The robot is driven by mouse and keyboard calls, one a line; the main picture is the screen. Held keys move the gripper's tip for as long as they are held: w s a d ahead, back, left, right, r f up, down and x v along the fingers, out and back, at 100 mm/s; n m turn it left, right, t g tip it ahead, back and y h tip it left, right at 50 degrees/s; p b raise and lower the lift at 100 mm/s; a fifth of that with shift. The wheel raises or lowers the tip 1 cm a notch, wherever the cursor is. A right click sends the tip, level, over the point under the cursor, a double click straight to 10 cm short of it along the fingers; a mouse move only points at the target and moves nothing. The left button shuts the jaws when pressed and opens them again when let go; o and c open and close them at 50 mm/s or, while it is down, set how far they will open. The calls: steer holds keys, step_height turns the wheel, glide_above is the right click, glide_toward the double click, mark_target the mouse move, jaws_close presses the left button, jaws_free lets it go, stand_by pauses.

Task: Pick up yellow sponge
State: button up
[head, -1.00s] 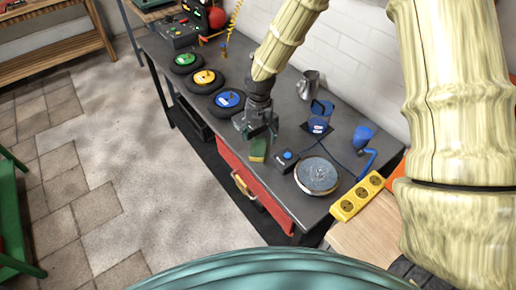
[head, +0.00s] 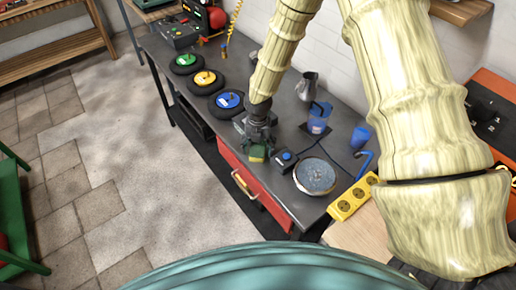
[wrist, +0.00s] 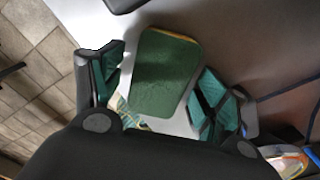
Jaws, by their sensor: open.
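The yellow sponge (wrist: 166,72) shows a dark green top face and a thin yellowish edge in the wrist view. In the head view the sponge (head: 257,155) lies at the front edge of the grey workbench, partly hidden by my gripper. My gripper (wrist: 160,92) is open, with one teal-padded finger on each side of the sponge and a gap to both. In the head view my gripper (head: 258,138) is right over the sponge. The wrist view does not show how far the fingertips are above the bench.
A small box with a blue button (head: 285,157) stands just right of the sponge, with a grey round disc (head: 316,176) beyond it. A blue wheel disc (head: 228,101) lies behind left. A red drawer (head: 250,184) is below the bench edge. A yellow socket strip (head: 352,198) lies right.

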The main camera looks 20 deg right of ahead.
steer(key=shift+f, duration=0.1)
steer(key=c, duration=0.8)
steer(key=shift+r+b, duration=0.85)
steer(key=shift+r, duration=0.7)
steer(key=s+a+r+b, duration=0.2)
steer(key=s+a+b, duration=0.2)
steer(key=s+a, duration=0.4)
steer(key=s, duration=0.5)
steer(key=shift+s+a+b, duration=0.2)
steer(key=shift+s+b, duration=0.1)
steer(key=shift+b, duration=0.1)
steer(key=shift+c, duration=1.1)
